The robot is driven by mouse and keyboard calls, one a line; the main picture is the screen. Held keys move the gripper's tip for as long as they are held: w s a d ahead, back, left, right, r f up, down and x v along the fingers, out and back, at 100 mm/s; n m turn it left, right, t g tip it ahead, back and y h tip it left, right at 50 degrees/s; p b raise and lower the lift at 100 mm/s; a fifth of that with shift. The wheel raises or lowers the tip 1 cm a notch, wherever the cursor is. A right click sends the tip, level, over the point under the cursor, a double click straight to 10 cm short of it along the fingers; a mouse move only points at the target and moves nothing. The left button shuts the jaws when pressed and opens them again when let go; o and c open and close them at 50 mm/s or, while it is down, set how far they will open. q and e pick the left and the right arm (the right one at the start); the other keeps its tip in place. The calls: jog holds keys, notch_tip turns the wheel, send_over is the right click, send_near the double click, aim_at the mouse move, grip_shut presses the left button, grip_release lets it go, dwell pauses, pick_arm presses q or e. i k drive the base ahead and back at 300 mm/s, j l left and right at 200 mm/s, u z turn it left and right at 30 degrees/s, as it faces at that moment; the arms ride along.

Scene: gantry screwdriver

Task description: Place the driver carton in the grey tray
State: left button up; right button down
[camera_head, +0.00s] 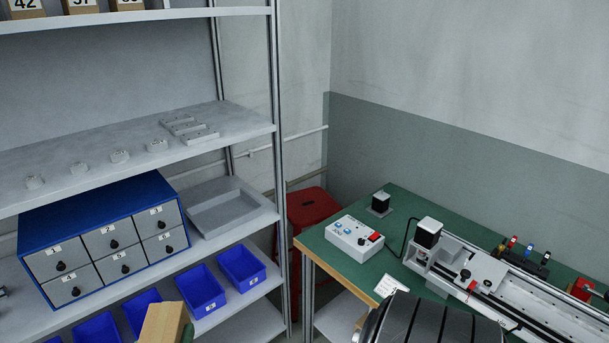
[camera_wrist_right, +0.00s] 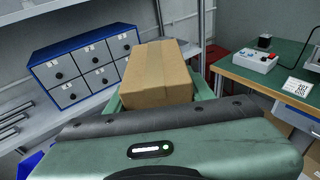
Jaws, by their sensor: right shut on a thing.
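The driver carton (camera_head: 161,324) is a plain brown cardboard box at the bottom edge of the head view, partly cut off. My right gripper (camera_wrist_right: 158,97) is shut on it, with a green finger on each side of the carton (camera_wrist_right: 158,72) in the right wrist view. The grey tray (camera_head: 252,203) is shallow and looks empty. It sits on the middle shelf, right of the blue drawer cabinet. The carton is apart from the tray, in front of the shelves and lower in the head view. My left gripper is not in view.
The blue cabinet (camera_head: 100,202) with grey numbered drawers stands left of the tray. Several blue bins (camera_head: 200,291) line the shelf below. A shelf post (camera_head: 281,170) rises right of the tray. A green-topped bench (camera_head: 320,235) with a control box (camera_head: 354,236) is further right.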

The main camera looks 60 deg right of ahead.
aim_at(226, 214)
jog(key=i+l+z, duration=0.25)
jog(key=z, duration=0.15)
jog(key=i+l+z, duration=0.5)
jog(key=z, duration=0.25)
jog(key=i+l, duration=0.15)
jog(key=i, duration=0.5)
jog(key=l+z, duration=0.05)
